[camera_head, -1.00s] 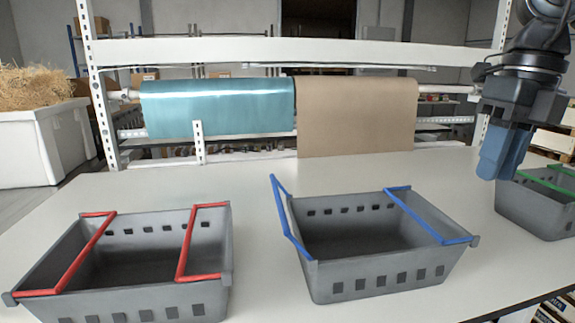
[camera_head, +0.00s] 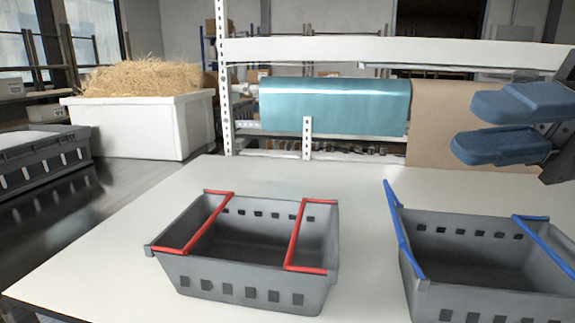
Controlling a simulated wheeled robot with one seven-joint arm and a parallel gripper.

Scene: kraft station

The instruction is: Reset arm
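My gripper (camera_head: 493,126) is at the right edge of the head view, raised above the table and in front of the brown paper roll. Its two blue fingers point left and stand apart, with nothing between them. The rest of my arm is out of the frame.
On the white table (camera_head: 110,265) stand a grey basket with red handles (camera_head: 238,278) and a grey basket with blue handles (camera_head: 490,305), cut off at right. Behind are a teal roll (camera_head: 335,105) and a brown paper roll (camera_head: 440,130). A white straw-filled bin (camera_head: 140,128) stands back left.

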